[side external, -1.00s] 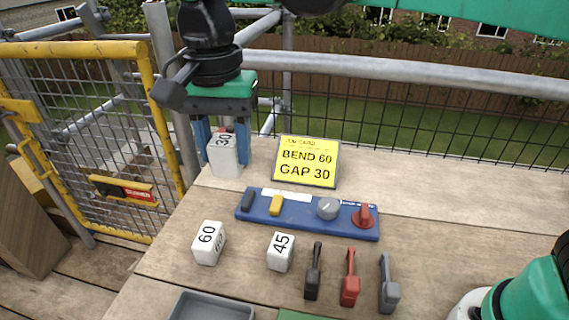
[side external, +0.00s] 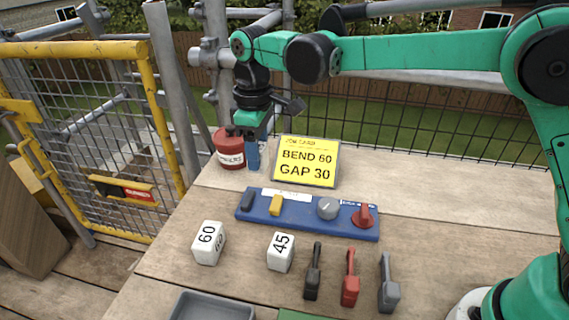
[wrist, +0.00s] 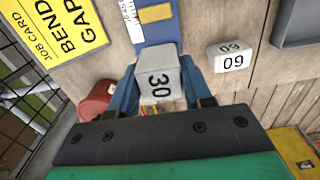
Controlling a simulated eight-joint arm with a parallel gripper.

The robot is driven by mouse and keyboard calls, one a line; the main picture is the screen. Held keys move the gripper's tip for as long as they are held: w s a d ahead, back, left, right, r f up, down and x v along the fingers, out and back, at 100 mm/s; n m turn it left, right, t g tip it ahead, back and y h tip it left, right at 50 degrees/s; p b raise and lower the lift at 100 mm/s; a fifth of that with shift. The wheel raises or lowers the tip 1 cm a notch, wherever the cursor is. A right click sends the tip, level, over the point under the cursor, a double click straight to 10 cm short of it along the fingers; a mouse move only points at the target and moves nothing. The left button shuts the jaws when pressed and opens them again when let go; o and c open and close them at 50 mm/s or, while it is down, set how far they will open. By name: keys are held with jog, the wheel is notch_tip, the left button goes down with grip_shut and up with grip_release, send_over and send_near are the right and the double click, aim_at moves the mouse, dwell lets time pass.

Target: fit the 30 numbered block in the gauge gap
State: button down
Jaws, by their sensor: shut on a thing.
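The white block marked 30 (wrist: 160,85) is between the blue fingers of my gripper (wrist: 163,92) in the wrist view, which is shut on it. In the side external view my gripper (side external: 252,155) points down behind the left end of the blue gauge board (side external: 300,218); the block is hidden there. The board has a black piece (side external: 248,201) and a yellow piece (side external: 275,205) with space between them. The white 60 block (side external: 208,242) and white 45 block (side external: 281,252) stand in front of the board. The yellow job card (side external: 307,162) reads BEND 60, GAP 30.
A red can (side external: 229,150) stands just left of my gripper. Black (side external: 313,272), red (side external: 350,280) and grey (side external: 388,285) handled tools lie at the front. A grey tray (side external: 212,306) is at the front left. The boards right of the card are clear.

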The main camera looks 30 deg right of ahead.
jog(key=shift+w+d+f, duration=0.1)
jog(key=shift+f, duration=3.9)
jog(key=shift+f, duration=0.5)
jog(key=shift+c, duration=1.4)
grip_release()
jog(key=shift+r, duration=3.5)
